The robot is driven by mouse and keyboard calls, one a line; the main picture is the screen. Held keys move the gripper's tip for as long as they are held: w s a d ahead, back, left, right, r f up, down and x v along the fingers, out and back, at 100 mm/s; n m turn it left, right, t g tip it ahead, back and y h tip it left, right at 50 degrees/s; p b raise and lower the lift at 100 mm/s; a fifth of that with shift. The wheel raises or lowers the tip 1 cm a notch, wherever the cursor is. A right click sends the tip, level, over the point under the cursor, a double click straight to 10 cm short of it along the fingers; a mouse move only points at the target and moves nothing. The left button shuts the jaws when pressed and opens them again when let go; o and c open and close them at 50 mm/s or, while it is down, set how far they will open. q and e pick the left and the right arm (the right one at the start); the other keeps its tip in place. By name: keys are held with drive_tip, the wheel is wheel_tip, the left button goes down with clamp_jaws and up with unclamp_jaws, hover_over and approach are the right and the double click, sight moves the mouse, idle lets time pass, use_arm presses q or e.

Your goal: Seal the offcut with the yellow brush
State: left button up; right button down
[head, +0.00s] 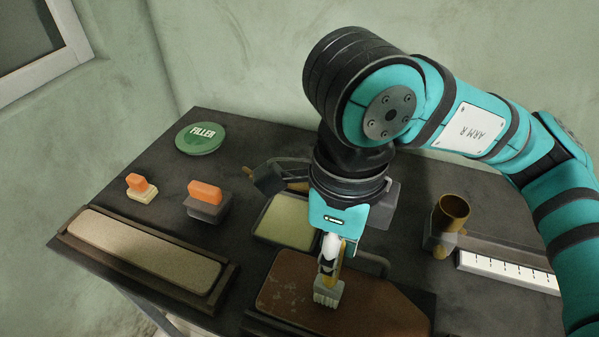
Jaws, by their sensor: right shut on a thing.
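My right gripper (330,262) points down in the middle of the head view, shut on the yellow brush (327,291). Part of its yellow handle shows at the fingers, and its pale bristle end points down. The brush is over the brown offcut (374,312), a flat board with a slanted corner, at the front of the table. The bristles look to be at or just above its surface; I cannot tell if they touch. A shallow tray with a pale yellow-green inside (284,222) lies behind the offcut, partly hidden by my gripper. My left gripper is not in view.
On the dark table (225,150) are a green filler lid (200,138), two orange-handled blocks (140,185) (206,197), a long tan pad in a dark frame (145,248), a brown cup (452,211) and a white ruled strip (507,272). Dark items behind the tray are partly hidden.

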drive_tip(key=shift+w+a+f+b, duration=0.1)
drive_tip(key=shift+w+a+b, duration=0.2)
drive_tip(key=shift+a, duration=0.35)
drive_tip(key=shift+w+a+r, duration=0.1)
drive_tip(key=shift+w+a, duration=0.1)
drive_tip(key=shift+a, duration=0.25)
drive_tip(key=shift+w+a+r, duration=0.1)
drive_tip(key=shift+w+a, duration=0.05)
drive_tip(key=shift+a, duration=0.25)
drive_tip(key=shift+b, duration=0.3)
drive_tip(key=a, duration=0.1)
drive_tip(key=w+a+b, duration=0.1)
drive_tip(key=a, duration=0.1)
drive_tip(key=shift+w, duration=0.1)
drive_tip(key=shift+f, duration=0.1)
